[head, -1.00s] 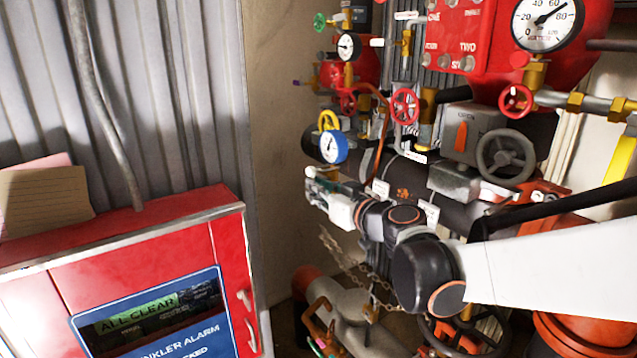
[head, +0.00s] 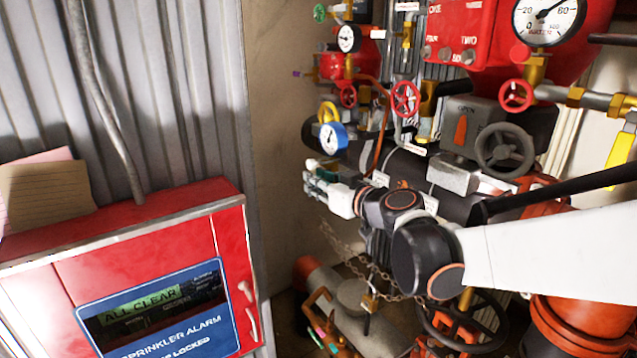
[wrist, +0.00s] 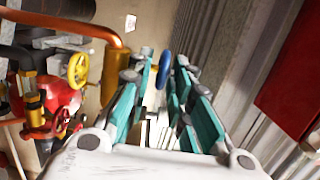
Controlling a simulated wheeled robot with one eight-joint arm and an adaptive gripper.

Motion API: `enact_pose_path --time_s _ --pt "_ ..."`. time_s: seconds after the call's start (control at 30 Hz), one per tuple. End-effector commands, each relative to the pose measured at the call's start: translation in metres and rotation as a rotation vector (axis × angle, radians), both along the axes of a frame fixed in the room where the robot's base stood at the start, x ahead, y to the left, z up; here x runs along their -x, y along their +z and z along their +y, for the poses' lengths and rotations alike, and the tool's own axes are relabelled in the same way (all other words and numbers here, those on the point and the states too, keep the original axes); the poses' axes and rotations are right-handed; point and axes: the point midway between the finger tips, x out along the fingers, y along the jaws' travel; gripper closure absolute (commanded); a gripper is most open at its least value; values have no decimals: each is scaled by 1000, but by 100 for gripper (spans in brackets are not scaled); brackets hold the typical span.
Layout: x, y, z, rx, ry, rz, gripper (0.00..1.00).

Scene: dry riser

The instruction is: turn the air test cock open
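My gripper (head: 316,184) is in front of the pipework, just below and left of the blue-rimmed gauge (head: 333,137) in the head view. In the wrist view its teal-padded fingers (wrist: 163,75) are apart, with nothing held. A blue rim (wrist: 164,67), probably that gauge edge-on, shows between and beyond them. A yellow ring-shaped handle (head: 328,113) stands behind the gauge; a yellow handwheel also shows in the wrist view (wrist: 79,70). The labels are too small to read, so I cannot tell which fitting is the air test cock or how its handle stands.
A red alarm cabinet (head: 232,222) reading "ALL CLEAR" stands at left. Red handwheels (head: 406,99), a grey handwheel (head: 505,155) and a copper pipe (head: 379,140) crowd the right. A chain (head: 345,245) hangs below my gripper. Open space lies between cabinet and pipework.

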Motion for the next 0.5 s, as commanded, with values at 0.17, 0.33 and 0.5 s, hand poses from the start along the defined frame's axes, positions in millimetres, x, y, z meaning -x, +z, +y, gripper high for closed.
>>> enact_pose_path --time_s 0.17,0.33,0.5 --pt "0 -2 0 -9 0 -12 80" --pt "1 -5 -1 -38 0 -55 80" --pt "1 -6 -1 -80 0 -117 80"
